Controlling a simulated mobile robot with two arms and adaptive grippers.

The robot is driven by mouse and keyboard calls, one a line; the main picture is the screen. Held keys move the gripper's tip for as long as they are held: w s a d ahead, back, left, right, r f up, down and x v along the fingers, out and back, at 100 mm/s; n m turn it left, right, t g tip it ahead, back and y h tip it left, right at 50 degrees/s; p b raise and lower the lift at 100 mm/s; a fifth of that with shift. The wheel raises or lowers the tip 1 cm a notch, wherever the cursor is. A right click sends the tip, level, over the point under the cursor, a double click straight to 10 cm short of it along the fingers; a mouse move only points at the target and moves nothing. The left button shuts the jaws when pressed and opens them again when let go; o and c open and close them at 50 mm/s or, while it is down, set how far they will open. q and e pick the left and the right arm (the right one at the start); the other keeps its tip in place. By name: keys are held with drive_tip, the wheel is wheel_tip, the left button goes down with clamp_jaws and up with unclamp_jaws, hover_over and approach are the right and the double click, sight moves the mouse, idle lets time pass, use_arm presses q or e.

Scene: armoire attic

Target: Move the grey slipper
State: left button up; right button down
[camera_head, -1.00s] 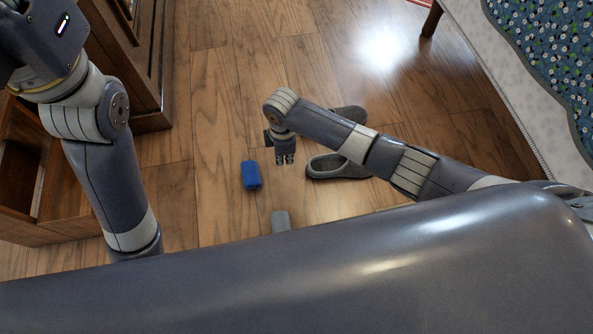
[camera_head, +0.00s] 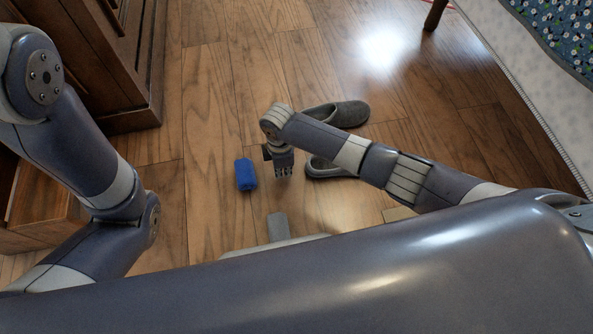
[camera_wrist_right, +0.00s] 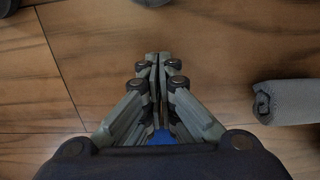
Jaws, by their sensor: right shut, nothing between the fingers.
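Two grey slippers lie on the wooden floor. The far slipper (camera_head: 340,115) shows almost whole, just beyond my right arm. The near slipper (camera_head: 322,170) is partly hidden behind that arm. My right gripper (camera_head: 284,174) points down, left of the near slipper and apart from it. Its fingers are together and empty in the right wrist view (camera_wrist_right: 158,58). My left arm is at the left edge, but its gripper is out of view.
A blue block-like object (camera_head: 246,174) lies left of my right gripper. A grey rolled object (camera_head: 278,226) lies nearer my body and seems to show in the right wrist view (camera_wrist_right: 290,102). A wooden cabinet (camera_head: 125,75) stands left, a bed (camera_head: 535,90) right.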

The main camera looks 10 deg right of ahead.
sight(317, 167)
drive_tip(key=shift+d+b, duration=0.9)
drive_tip(key=shift+d, duration=1.1)
